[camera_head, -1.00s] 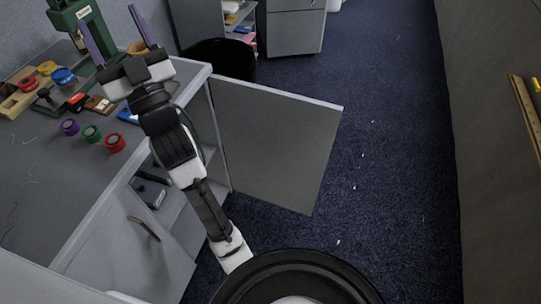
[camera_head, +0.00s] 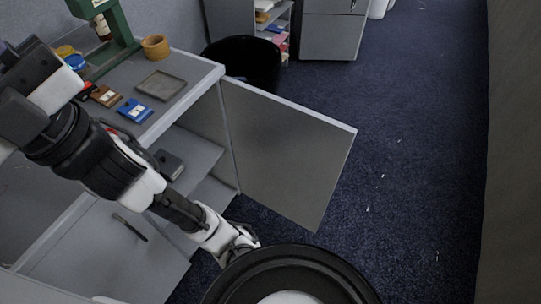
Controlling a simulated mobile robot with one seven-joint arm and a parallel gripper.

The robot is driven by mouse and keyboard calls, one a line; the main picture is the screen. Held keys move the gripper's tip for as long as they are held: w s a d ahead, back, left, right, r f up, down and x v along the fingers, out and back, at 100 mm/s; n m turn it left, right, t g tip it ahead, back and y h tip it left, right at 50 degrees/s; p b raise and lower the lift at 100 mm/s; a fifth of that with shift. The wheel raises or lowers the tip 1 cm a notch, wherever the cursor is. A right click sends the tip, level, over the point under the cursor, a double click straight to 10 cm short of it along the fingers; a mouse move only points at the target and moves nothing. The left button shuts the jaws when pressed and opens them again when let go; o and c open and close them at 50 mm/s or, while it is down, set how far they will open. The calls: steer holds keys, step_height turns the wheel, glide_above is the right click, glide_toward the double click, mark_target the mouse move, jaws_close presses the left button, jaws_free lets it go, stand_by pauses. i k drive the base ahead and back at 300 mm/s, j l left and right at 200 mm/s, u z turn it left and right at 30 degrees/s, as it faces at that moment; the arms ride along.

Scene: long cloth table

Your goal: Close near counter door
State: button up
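The grey counter door (camera_head: 287,150) stands wide open, hinged at the counter's right corner and sticking out over the carpet. The counter (camera_head: 205,98) shows an open cavity with shelves beside it, holding a small dark box (camera_head: 169,164). A second grey door (camera_head: 110,245) with a dark handle (camera_head: 130,227) is at the lower left.
On the counter are a green press (camera_head: 112,30), a tan cup (camera_head: 156,47), a grey tray (camera_head: 161,85) and blue (camera_head: 134,110) and brown (camera_head: 104,96) items. A black bin (camera_head: 245,60) stands behind the door. Carpet (camera_head: 410,170) to the right is clear.

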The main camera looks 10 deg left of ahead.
mark_target(290, 158)
steer(key=i+l+u, duration=0.2)
steer(key=l+u, duration=0.15)
steer(key=i+l+u, duration=0.15)
steer(key=l+u, duration=0.15)
steer(key=l, duration=0.15)
steer(key=i+l+u, duration=0.1)
steer(key=l+u, duration=0.55)
steer(key=l, duration=0.25)
steer(key=i+l+u, duration=0.1)
steer(key=l+u, duration=0.3)
steer(key=l, duration=0.2)
steer(key=l+u, duration=0.4)
steer(key=l, duration=0.2)
steer(key=k+l+u, duration=0.1)
steer(key=l+u, duration=0.35)
steer(key=l, duration=0.15)
